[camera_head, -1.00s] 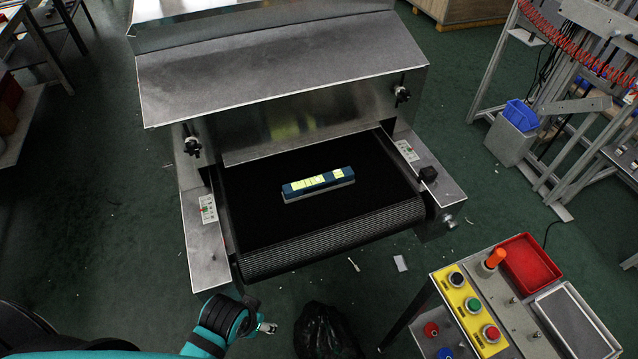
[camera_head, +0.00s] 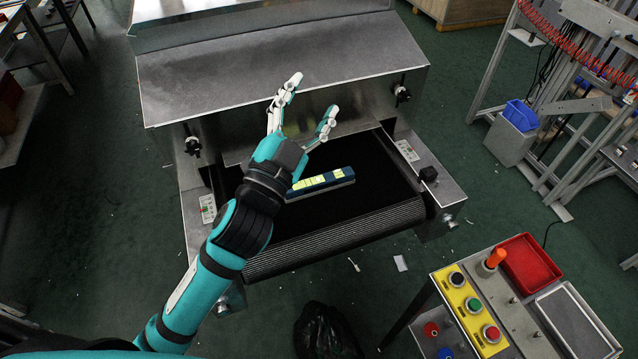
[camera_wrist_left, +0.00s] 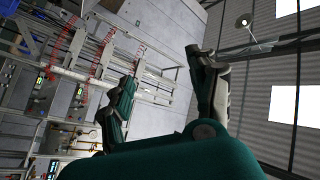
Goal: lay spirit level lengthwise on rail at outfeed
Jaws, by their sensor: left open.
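The spirit level (camera_head: 326,181) is blue with bright yellow-green parts. It lies on the black belt (camera_head: 372,203) at the dryer's outfeed, slightly slanted, its right end higher in the head view. My left forearm and wrist cover its left end. Metal side rails flank the belt, one on the right (camera_head: 430,172) and one on the left (camera_head: 205,245), the left partly behind my arm. My left gripper (camera_head: 312,100) is open and empty, its fingers spread in front of the hood, beyond the level in the picture. The left wrist view shows its fingers (camera_wrist_left: 165,85) apart with nothing between them.
The dryer's metal hood (camera_head: 280,65) stands behind the belt. A control panel (camera_head: 475,315) with buttons and a red tray (camera_head: 528,262) stands at the lower right. A black bag (camera_head: 325,330) lies on the floor in front. Knobs stick out beside the belt.

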